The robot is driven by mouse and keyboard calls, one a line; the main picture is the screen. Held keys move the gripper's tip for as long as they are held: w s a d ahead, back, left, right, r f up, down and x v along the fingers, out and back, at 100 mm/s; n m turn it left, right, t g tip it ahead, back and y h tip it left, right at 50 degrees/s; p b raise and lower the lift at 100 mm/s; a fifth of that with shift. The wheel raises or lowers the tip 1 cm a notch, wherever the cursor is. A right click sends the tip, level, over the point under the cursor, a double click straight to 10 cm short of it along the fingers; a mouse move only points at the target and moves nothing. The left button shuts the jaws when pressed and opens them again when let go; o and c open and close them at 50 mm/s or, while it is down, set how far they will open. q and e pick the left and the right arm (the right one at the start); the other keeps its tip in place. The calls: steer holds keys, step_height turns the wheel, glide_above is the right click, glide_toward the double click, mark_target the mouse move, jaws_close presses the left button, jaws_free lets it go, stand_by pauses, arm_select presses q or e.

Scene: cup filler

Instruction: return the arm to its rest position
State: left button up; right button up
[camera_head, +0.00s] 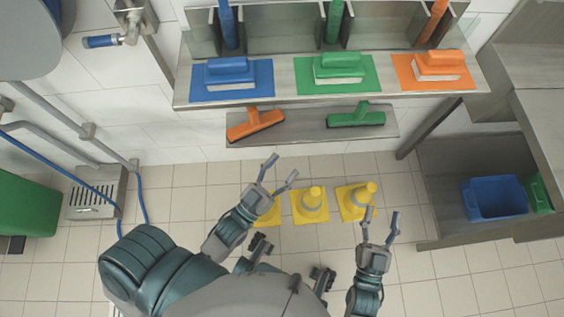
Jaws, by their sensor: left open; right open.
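My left gripper (279,172) is open and empty, its fingers spread above the tiled floor in front of the lower shelf. My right gripper (381,219) is open and empty, its fingers pointing up the picture, at the lower edge of the rightmost yellow cone. Both arms reach forward from my body at the bottom of the view. Nothing is held in either gripper.
Yellow cones (312,200) stand on the floor, the left one partly hidden by my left gripper. A steel shelf (284,105) holds blue, green and orange brushes on mats. A lower shelf (300,128) holds two squeegees. A blue bin (494,198) stands right.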

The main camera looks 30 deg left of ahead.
arm_select(q)
steer(key=shift+a, duration=0.15)
arm_select(e)
steer(key=shift+a, duration=0.15)
